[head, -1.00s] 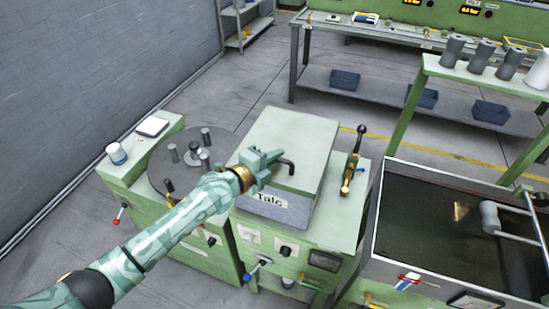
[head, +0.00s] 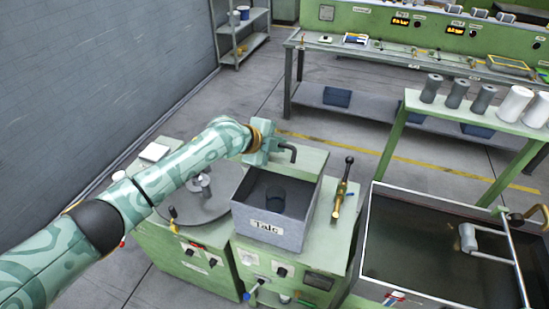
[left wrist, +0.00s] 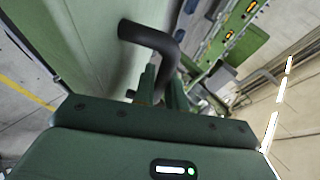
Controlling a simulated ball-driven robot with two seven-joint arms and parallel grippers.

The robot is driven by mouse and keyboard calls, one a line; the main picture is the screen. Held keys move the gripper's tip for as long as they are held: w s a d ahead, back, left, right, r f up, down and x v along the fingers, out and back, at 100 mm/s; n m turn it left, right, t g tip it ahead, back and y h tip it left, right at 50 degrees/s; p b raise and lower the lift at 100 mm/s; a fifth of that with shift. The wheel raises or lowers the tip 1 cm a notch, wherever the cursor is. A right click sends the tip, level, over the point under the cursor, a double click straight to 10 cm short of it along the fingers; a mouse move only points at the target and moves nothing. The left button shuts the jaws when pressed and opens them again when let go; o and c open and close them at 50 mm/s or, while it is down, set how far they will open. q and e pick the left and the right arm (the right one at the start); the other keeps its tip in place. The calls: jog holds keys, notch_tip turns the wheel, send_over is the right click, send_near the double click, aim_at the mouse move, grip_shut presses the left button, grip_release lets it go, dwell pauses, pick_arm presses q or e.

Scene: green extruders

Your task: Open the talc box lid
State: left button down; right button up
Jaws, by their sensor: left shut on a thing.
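The talc box (head: 268,227) is a grey open-topped box with a "Talc" label, on a green machine. Its inside shows dark, with a dark round shape (head: 275,197) in it. The pale green lid (head: 312,161) is raised at the back of the box, clear of the opening. My left gripper (head: 277,150) is shut on the lid's dark bent handle (head: 291,152). In the left wrist view the handle (left wrist: 150,38) runs from the green lid (left wrist: 95,50) down to the fingers (left wrist: 160,88), which partly hide it. My right gripper is not seen.
A dark round plate (head: 205,205) with posts lies left of the box, partly under my left arm. A brass lever with a black handle (head: 342,190) stands just right of the box. A dark, liquid-filled tank (head: 430,240) is further right.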

pick_arm(q)
jog(key=shift+w+d+r+b, duration=0.3)
jog(key=shift+w+r, duration=0.4)
jog(key=shift+r, duration=0.15)
jog(key=c, duration=1.5)
grip_release()
jog(key=shift+o, duration=0.2)
jog(key=v, duration=1.6)
jog(key=shift+a+b, duration=0.2)
jog(key=shift+b, duration=0.1)
jog(key=shift+s, duration=0.1)
